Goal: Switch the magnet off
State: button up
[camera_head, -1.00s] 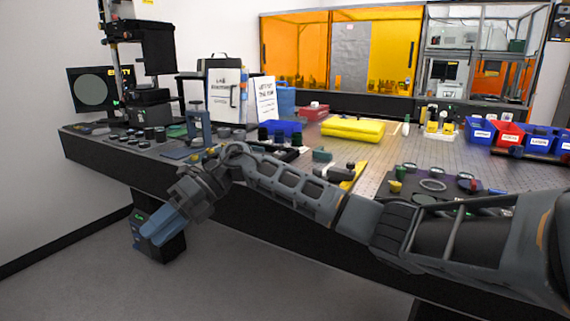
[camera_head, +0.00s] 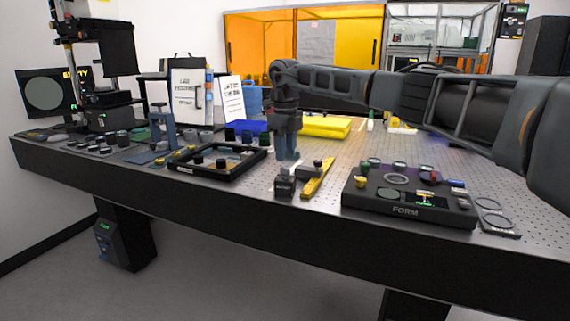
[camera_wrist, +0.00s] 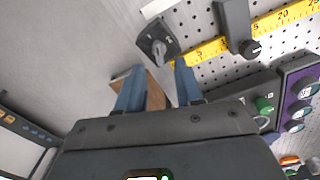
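A small dark block with a knob on top (camera_head: 285,187), which looks like the magnet base, stands near the table's front edge, left of a yellow ruler (camera_head: 318,180). In the wrist view the dark block (camera_wrist: 152,38) shows a light grey knob just beyond my fingertips. My gripper (camera_head: 287,157) points down above and just behind the block. In the wrist view my gripper (camera_wrist: 155,72) has its two blue fingers apart. A brown piece (camera_wrist: 153,93) shows between or beyond them; I cannot tell what it is. No finger visibly touches the knob.
A dark clamp (camera_wrist: 234,25) with a black knob sits on the ruler. The FORM panel (camera_head: 405,212) is to the right, and a black tray (camera_head: 213,173) to the left. A yellow folded cloth (camera_head: 325,127) lies behind.

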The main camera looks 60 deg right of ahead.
aim_at(285, 173)
jog(key=shift+f, duration=2.3)
grip_shut()
jog(key=shift+a, duration=0.1)
